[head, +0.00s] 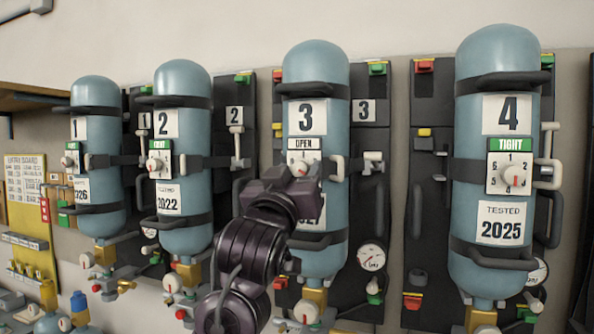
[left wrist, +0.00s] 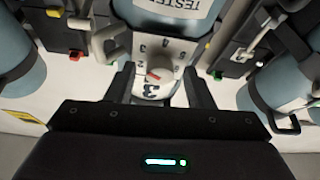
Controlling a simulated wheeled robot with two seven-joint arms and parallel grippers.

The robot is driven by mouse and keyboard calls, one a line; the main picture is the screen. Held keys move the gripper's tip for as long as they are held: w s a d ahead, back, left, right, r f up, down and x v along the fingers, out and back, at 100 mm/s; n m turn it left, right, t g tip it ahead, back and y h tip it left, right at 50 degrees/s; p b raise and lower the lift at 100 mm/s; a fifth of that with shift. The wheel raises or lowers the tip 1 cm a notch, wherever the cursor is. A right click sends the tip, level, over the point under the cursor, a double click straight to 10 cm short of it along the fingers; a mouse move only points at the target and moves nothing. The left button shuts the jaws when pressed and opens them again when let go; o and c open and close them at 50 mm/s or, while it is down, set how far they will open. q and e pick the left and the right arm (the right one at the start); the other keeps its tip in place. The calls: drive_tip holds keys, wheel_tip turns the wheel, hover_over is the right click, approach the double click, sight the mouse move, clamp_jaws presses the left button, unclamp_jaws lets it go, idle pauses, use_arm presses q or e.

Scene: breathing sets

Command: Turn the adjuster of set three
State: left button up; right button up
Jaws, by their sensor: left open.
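Set three is the blue-grey cylinder (head: 316,75) marked 3, the third from the left. Its adjuster (head: 301,165) is a pale round knob on a numbered dial plate under a white label reading OPEN. My left gripper (head: 300,185) is in front of the dial's lower part and hides some of it and most of the TESTED label below. In the left wrist view the adjuster (left wrist: 154,80), with a red pointer, sits between the two dark fingers of my left gripper (left wrist: 160,88). The fingers are open with the knob between them; I cannot tell whether they touch it. My right gripper is not in view.
Sets two (head: 183,85) and four (head: 498,60) stand on either side, with green-labelled dials. Black straps and a carrying handle (head: 318,241) stick out around cylinder three. A pale lever (head: 372,160) and a gauge (head: 371,256) are to its right.

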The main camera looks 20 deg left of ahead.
use_arm(q)
drive_tip(key=c, duration=1)
drive_tip(key=shift+m, duration=0.4)
drive_tip(key=m+h+p, duration=0.1)
drive_tip(key=m, duration=0.1)
drive_tip(key=m+h+p, duration=0.1)
drive_tip(key=m, duration=0.1)
drive_tip(key=shift+a+r, duration=0.15)
drive_tip(key=m+h+p, duration=0.1)
drive_tip(key=m, duration=0.1)
drive_tip(key=m+g+h+p, duration=0.1)
drive_tip(key=m+h+p, duration=0.1)
drive_tip(key=m, duration=0.1)
drive_tip(key=shift+a, duration=0.1)
drive_tip(key=m+p, duration=0.1)
drive_tip(key=m, duration=0.1)
drive_tip(key=m+g+h+p, duration=0.1)
drive_tip(key=m, duration=0.1)
drive_tip(key=shift+h, duration=0.3)
drive_tip(key=shift+m+g+h+p, duration=0.3)
drive_tip(key=shift+m+g+p, duration=0.15)
drive_tip(key=shift+m, duration=0.75)
